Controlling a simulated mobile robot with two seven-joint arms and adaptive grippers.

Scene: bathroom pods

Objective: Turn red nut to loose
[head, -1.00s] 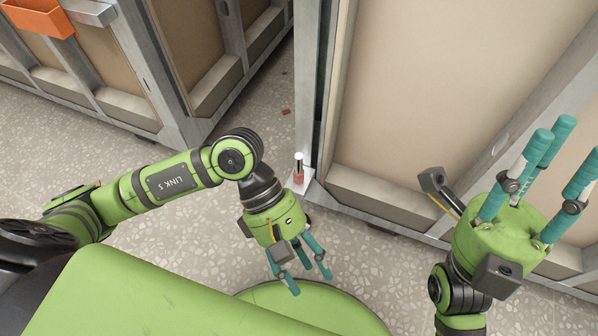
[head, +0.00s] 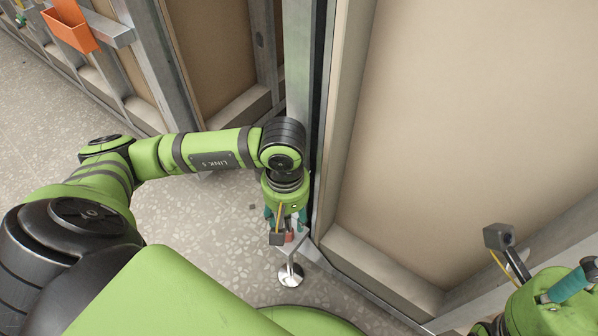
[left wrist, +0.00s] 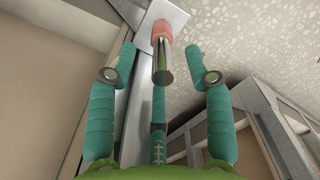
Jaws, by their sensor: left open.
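The red nut (head: 289,237) sits low at the foot of the pod's corner post, partly hidden in the head view by my left gripper (head: 286,218). In the left wrist view the red nut (left wrist: 161,31) is around a shiny metal bolt (left wrist: 163,62) above a pale metal plate (left wrist: 176,13). The bolt end points toward my palm, between the spread teal fingers. The fingers are open and do not touch the nut. My right gripper (head: 570,286) is at the lower right edge, partly cut off; its opening cannot be told.
A round metal foot (head: 290,275) stands on the speckled floor below the plate. The pod's tall beige panel (head: 440,130) and grey post (head: 298,70) rise close to my left arm. An orange bin (head: 69,30) hangs at the upper left. Floor on the left is clear.

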